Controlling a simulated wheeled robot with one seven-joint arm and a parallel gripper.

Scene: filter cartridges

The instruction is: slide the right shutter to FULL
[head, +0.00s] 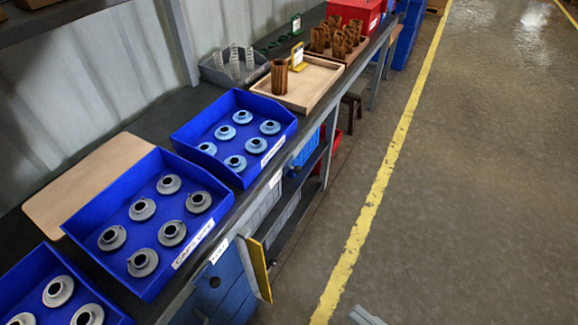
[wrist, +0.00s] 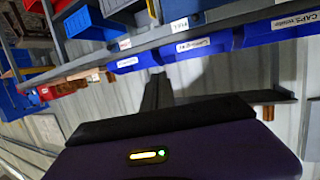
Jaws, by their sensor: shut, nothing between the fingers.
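I cannot pick out the right shutter or a FULL mark with certainty. A yellow-framed card stand (head: 298,57) and a green-framed one (head: 296,23) stand at the far part of the bench, too small to read. A yellow-edged panel (head: 259,270) sticks out from the bench front. My gripper (wrist: 157,88) shows in the wrist view as a dark narrow piece beyond its purple-black body. It is shut and empty, apart from the bench. I cannot identify it in the head view.
Blue trays of round caps, such as the middle one (head: 172,262), line the bench. Beyond are a wooden tray (head: 318,80) with a brown cartridge (head: 279,77), and a grey bin (head: 213,73). The floor (head: 470,190) right of the yellow line is clear.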

